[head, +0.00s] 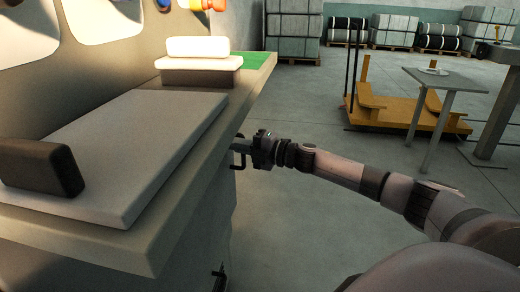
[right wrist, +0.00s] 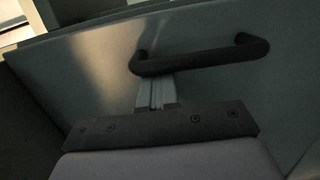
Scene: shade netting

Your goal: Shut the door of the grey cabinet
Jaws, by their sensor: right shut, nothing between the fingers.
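The grey cabinet (head: 180,245) stands under the worktop at the left in the head view, its front mostly hidden by the worktop. In the right wrist view a grey door panel (right wrist: 225,80) fills most of the picture, with a black bar handle (right wrist: 205,57) across it. How far the door stands open cannot be told. My right gripper (head: 241,148) is beside the worktop's edge, at the cabinet front. Its closed fingers (right wrist: 156,90) point at the panel just below the handle's left end; whether they touch it is unclear.
A grey slab (head: 130,140), a brown block (head: 40,167) and a white block (head: 198,47) are on the worktop (head: 205,150). An orange cart (head: 400,108) and a small grey table (head: 445,78) stand at the right. The floor between is clear.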

